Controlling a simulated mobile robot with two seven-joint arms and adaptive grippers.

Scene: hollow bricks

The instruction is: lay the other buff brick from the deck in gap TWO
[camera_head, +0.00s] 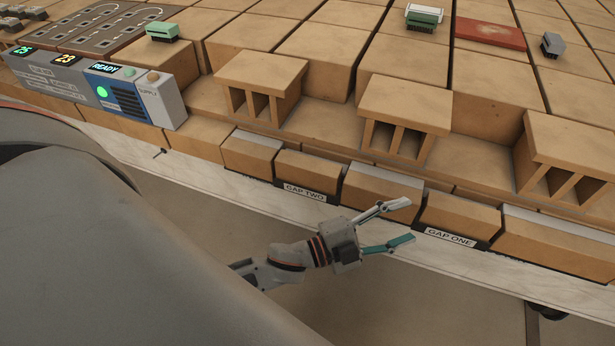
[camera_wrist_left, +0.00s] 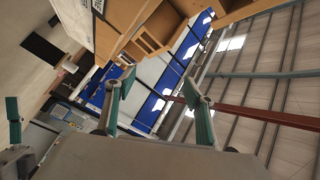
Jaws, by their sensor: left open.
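My left gripper (camera_head: 410,220) is open and empty, in front of the low brick course between the two labels. Its spread fingers also show in the left wrist view (camera_wrist_left: 159,84), with nothing between them. Behind the GAP TWO label (camera_head: 304,192) sits a plain-topped buff brick (camera_head: 307,173), between neighbours with grey tops. Another plain-topped buff brick (camera_head: 459,216) sits behind the GAP ONE label (camera_head: 450,238). I cannot tell how snugly either fits. The deck (camera_head: 325,125) is buff brick, with block shapes with open cells standing along it.
Block shapes with open cells stand at left (camera_head: 262,68), middle (camera_head: 408,100) and right (camera_head: 572,138). A control box (camera_head: 122,97) reads READY. Green brushes (camera_head: 163,32), a red slab (camera_head: 490,33) and a grey block (camera_head: 551,45) lie farther back.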

